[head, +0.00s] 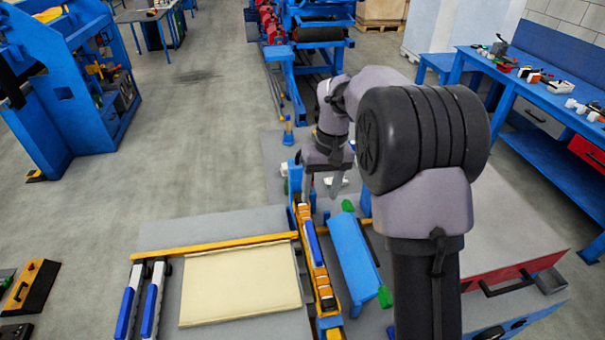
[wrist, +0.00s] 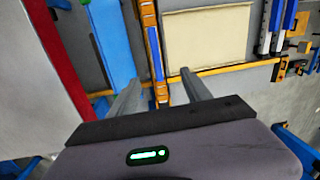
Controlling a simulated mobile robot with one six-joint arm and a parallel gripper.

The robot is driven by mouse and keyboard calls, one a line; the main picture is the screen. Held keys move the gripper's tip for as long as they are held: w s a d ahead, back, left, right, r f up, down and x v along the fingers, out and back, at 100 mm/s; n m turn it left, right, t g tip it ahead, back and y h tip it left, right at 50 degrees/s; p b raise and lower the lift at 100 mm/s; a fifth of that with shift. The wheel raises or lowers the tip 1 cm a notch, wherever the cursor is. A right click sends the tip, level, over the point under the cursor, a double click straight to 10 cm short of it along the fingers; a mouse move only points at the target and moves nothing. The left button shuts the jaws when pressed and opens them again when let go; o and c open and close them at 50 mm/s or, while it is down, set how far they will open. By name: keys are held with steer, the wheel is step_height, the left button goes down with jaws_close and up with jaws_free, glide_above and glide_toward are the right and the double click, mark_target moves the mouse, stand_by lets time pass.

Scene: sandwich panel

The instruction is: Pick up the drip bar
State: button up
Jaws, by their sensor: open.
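My gripper (head: 323,186) is open, pointing down above the far end of a narrow orange rail (head: 305,235). In the wrist view its fingers (wrist: 161,88) stand apart, with the rail (wrist: 147,18) showing between and beyond them. A slim blue strip (head: 314,243) lies along the rail; it also shows in the wrist view (wrist: 156,52). A wider blue bar (head: 351,258) with green ends lies to the right of the rail, and left of it in the wrist view (wrist: 112,48). I cannot tell which of these is the drip bar. Nothing visible is held.
A cream panel (head: 240,283) lies on the grey bench left of the rail. An orange bar (head: 210,246) runs behind it. Two blue-and-white tools (head: 138,300) lie at its left. A red-edged grey cabinet (head: 510,274) stands right of my arm.

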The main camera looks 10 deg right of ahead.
mark_target(315, 238)
steer(key=shift+n+g, duration=0.4)
steer(key=shift+g, duration=0.1)
steer(key=f, duration=0.6)
steer(key=f+b, duration=0.1)
steer(key=f, duration=0.6)
steer(key=a+f, duration=0.1)
steer(key=f, duration=0.6)
steer(key=shift+s+f+b, duration=0.1)
steer(key=shift+s+b, duration=0.2)
steer(key=shift+b, duration=0.05)
jaws_close()
